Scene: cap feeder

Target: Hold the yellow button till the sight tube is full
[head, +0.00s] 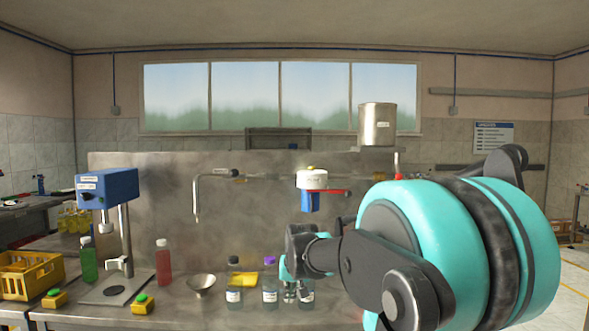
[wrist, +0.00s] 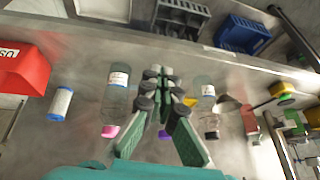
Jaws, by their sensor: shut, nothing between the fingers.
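A small yellow spot (head: 310,168) tops the white housing (head: 312,180) on the back panel in the head view; I cannot tell whether it is the yellow button. No clear sight tube or fill level can be made out; a slim red-and-white upright piece (head: 397,163) stands below the metal tank (head: 376,124), partly behind my arm. My gripper (head: 292,289) is low over the bench among the bottles, below and in front of the housing. In the wrist view my gripper (wrist: 163,74) has its fingertips together, shut and empty. My arm hides the right of the bench.
A purple-capped bottle (head: 270,295) and a dark-capped bottle (head: 234,292) stand left of my gripper. A metal funnel (head: 201,284), a blue-headed stand (head: 107,188) and yellow boxes with green buttons (head: 142,304) are farther left. The wrist view shows a red bin (wrist: 20,70) and a blue crate (wrist: 243,33).

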